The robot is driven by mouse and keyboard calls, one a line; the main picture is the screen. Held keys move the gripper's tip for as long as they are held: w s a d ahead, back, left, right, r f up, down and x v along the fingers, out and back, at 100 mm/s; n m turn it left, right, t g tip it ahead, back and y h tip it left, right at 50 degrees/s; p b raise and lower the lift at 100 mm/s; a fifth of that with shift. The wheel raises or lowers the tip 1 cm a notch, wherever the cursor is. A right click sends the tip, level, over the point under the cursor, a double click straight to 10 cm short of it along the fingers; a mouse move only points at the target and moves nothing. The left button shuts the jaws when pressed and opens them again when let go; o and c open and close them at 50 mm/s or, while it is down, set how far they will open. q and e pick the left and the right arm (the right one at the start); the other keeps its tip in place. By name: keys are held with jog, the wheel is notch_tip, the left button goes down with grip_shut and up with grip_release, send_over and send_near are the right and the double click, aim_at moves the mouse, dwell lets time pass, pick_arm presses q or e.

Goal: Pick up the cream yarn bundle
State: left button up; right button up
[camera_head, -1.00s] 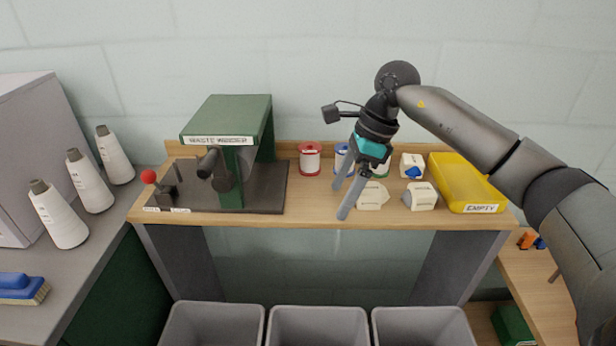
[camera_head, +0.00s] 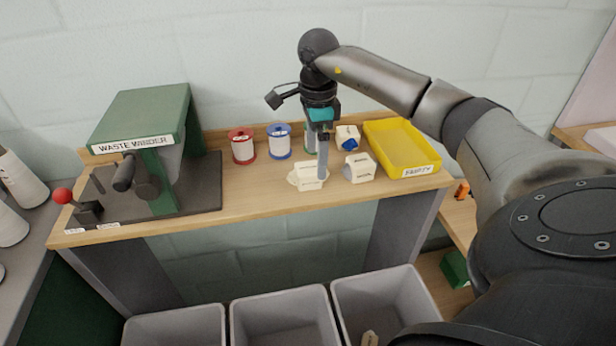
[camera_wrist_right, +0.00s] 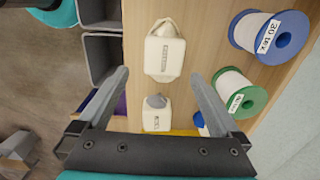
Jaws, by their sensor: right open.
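The cream yarn bundle (camera_head: 306,178), with a paper band, lies on the wooden shelf; it also shows in the wrist view (camera_wrist_right: 164,55), beyond and between the finger lines. My right gripper (camera_head: 322,172) points down at the bundle's right side in the head view. In the wrist view its two fingers (camera_wrist_right: 157,73) are spread with nothing between them. I cannot tell its exact height above the shelf. A grey-cored banded bundle (camera_head: 360,168) and a blue-cored one (camera_head: 347,138) lie to the right. My left gripper is not in view.
Behind stand a red spool (camera_head: 242,146), a blue spool (camera_head: 279,141) and a green spool (camera_wrist_right: 241,95). A yellow tray (camera_head: 400,145) marked EMPTY is right, the green waste winder (camera_head: 150,125) left. Grey bins (camera_head: 285,318) stand below the shelf's front edge.

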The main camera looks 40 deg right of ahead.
aim_at(315, 167)
notch_tip(315, 167, down, 5)
jog(key=shift+w+d+b, duration=0.1)
jog(key=shift+w+b, duration=0.05)
jog(key=shift+b, duration=0.45)
jog(key=shift+f, duration=0.15)
jog(key=c, duration=1.4)
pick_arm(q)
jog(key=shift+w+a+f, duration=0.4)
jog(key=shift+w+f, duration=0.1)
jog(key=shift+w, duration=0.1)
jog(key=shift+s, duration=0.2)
pick_arm(e)
jog(key=shift+r, duration=0.2)
